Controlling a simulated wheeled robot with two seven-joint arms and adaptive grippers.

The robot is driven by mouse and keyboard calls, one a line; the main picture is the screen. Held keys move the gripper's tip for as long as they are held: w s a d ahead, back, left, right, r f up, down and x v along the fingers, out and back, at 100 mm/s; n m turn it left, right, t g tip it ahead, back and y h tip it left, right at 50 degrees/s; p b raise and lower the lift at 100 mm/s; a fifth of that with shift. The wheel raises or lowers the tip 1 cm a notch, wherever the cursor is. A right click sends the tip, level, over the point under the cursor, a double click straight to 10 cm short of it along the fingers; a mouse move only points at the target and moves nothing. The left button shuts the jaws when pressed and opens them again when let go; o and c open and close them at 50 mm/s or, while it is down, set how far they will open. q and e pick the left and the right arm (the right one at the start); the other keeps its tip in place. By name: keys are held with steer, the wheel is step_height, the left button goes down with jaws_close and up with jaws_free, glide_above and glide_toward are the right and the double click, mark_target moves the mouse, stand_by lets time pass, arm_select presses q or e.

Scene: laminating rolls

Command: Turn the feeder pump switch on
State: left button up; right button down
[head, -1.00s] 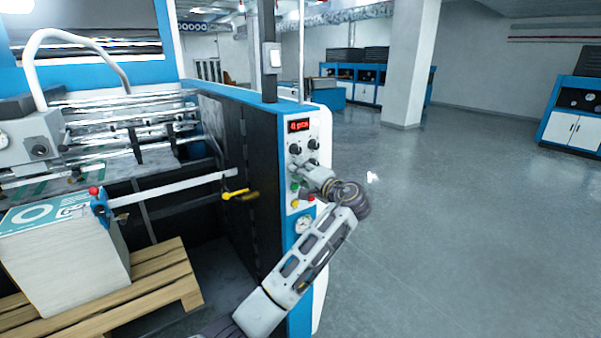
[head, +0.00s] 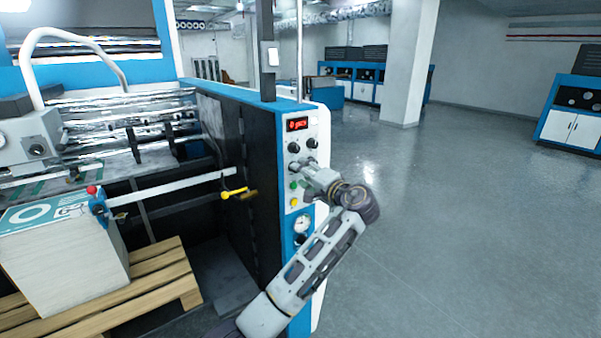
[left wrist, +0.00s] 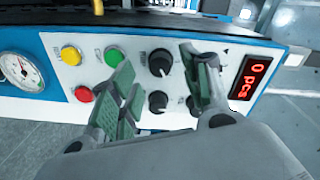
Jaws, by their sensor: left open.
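The control panel (head: 303,133) on the blue and white machine carries several black knobs. In the left wrist view, one black knob (left wrist: 160,62) and a second black knob (left wrist: 158,102) show between the fingers; another is partly hidden behind the right finger. The labels are too small to read, so I cannot tell which is the feeder pump switch. My left gripper (head: 308,166) is at the panel, below the upper knobs. In the left wrist view my left gripper (left wrist: 158,70) is open, its fingers apart over the panel. Contact is unclear. My right gripper is out of view.
Beside the knobs are a red display (left wrist: 251,78), a green button (left wrist: 114,56), a yellow button (left wrist: 71,55), a red button (left wrist: 83,94) and a gauge (left wrist: 21,71). A paper stack (head: 65,265) sits on a pallet (head: 150,288) at left. Floor at right is clear.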

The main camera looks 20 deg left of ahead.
arm_select(q)
steer(key=v, duration=0.9)
steer(key=shift+d, duration=0.15)
